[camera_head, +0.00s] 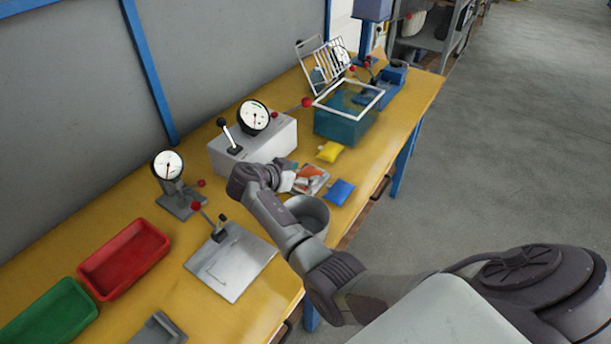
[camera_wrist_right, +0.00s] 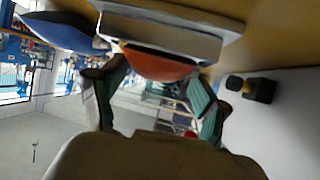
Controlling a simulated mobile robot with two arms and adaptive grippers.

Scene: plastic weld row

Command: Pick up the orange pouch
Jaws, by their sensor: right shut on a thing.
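The orange pouch (camera_wrist_right: 155,66) lies between the two fingers of my right gripper (camera_wrist_right: 158,78) in the right wrist view, and the gripper is shut on it. In the head view my right gripper (camera_head: 286,181) is at the left side of a small pale tray or packet with orange bits (camera_head: 309,178) on the yellow bench, and the pouch is hard to pick out there. A pale slab-like thing (camera_wrist_right: 165,30) is right against the pouch in the wrist view. Whether the pouch is clear of it, I cannot tell. My left gripper is not in view.
A blue pouch (camera_head: 340,192) and a yellow pouch (camera_head: 330,151) lie close by. A grey round container (camera_head: 309,214) stands at the bench edge. A white gauge box (camera_head: 271,146) stands behind my gripper. Red (camera_head: 124,260) and green (camera_head: 50,318) trays lie at left.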

